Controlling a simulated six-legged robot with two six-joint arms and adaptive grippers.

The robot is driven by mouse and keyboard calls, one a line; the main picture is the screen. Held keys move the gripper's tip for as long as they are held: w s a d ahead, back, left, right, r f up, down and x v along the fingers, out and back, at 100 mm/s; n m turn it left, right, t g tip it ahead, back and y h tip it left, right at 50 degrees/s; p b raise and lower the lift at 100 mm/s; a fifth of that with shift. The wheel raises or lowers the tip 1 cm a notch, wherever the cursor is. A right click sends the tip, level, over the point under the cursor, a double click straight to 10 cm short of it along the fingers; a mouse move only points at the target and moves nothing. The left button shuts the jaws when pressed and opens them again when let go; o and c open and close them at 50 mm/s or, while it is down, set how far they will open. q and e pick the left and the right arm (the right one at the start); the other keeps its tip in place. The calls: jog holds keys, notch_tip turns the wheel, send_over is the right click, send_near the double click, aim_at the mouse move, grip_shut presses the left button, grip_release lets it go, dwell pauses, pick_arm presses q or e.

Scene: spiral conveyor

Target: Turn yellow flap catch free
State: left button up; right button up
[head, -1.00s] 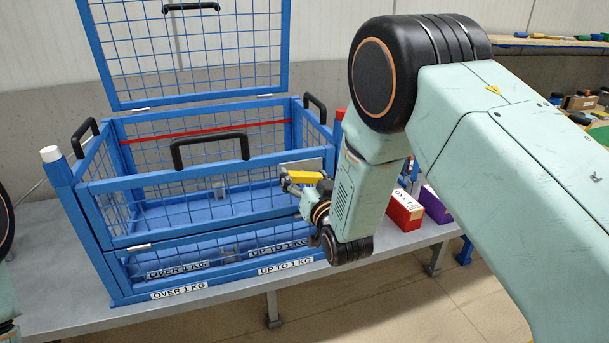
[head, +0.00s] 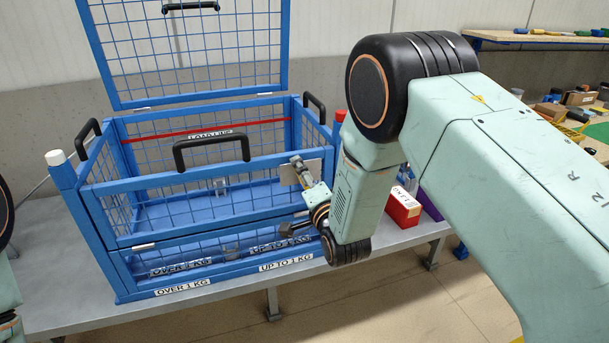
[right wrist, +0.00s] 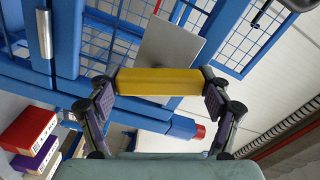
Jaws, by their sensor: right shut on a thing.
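The yellow flap catch (right wrist: 160,82) is a bar lying across between the fingers of my right gripper (right wrist: 162,88) in the right wrist view. Both fingers press on its ends, so the gripper is shut on it. A grey metal plate (right wrist: 172,42) is just beyond the catch. In the head view my right gripper (head: 304,197) is at the front right of the blue mesh cage (head: 130,187), turned so one finger is above the other. The plate (head: 313,168) shows behind it. The yellow is hidden there. My left gripper is out of view.
The cage's mesh lid (head: 110,62) stands open at the back. A black handle (head: 212,153) crosses its front. A red box (head: 403,208) and a purple box (head: 430,203) stand right of the cage on the grey table (head: 60,305).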

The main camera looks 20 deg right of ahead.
jog(key=shift+d+r+m+p, duration=0.1)
jog(key=shift+m+p, duration=0.3)
jog(key=shift+m, duration=1.8)
jog(key=o, duration=1.1)
jog(key=shift+s+f, duration=0.2)
jog(key=shift+s, duration=0.05)
jog(key=s, duration=1.1)
jog(key=shift+s+d+r, duration=0.1)
jog(key=shift+s+d, duration=0.05)
jog(key=shift+s, duration=0.1)
